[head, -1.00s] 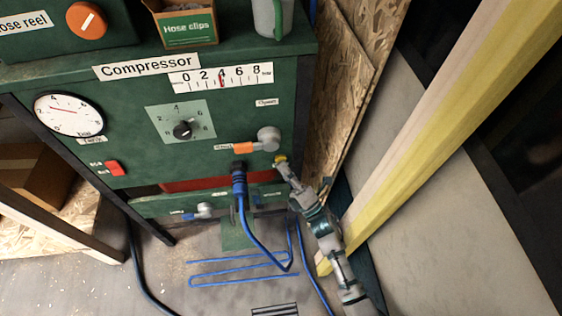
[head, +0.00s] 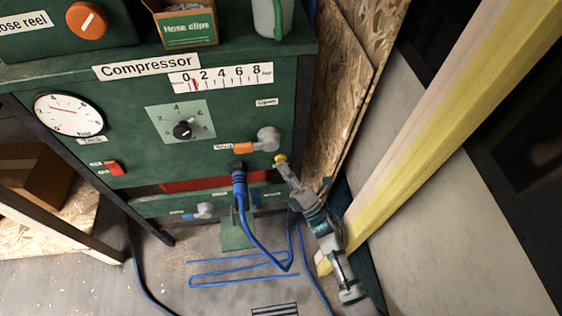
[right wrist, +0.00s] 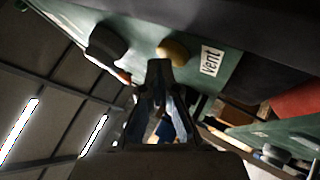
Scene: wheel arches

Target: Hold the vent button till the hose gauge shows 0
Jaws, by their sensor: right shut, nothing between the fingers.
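The hose gauge (head: 224,77) is the white strip scale marked 0 to 8 on the green compressor. Its red pointer (head: 195,85) stands between 0 and 2, at about 1. The yellow vent button (head: 280,159) is low on the right of the panel. It also shows in the right wrist view (right wrist: 172,52), beside a label reading "vent" (right wrist: 211,60). My right gripper (head: 283,168) is shut and empty, its tips right at the button's lower edge. I cannot tell whether they touch or press it. My left gripper is not in view.
A grey valve with an orange handle (head: 243,148) sits just left of the button. A blue hose (head: 240,185) hangs from the panel below. A yellow-sided beam (head: 440,120) stands close on the right. A round dial (head: 68,114) is at the left.

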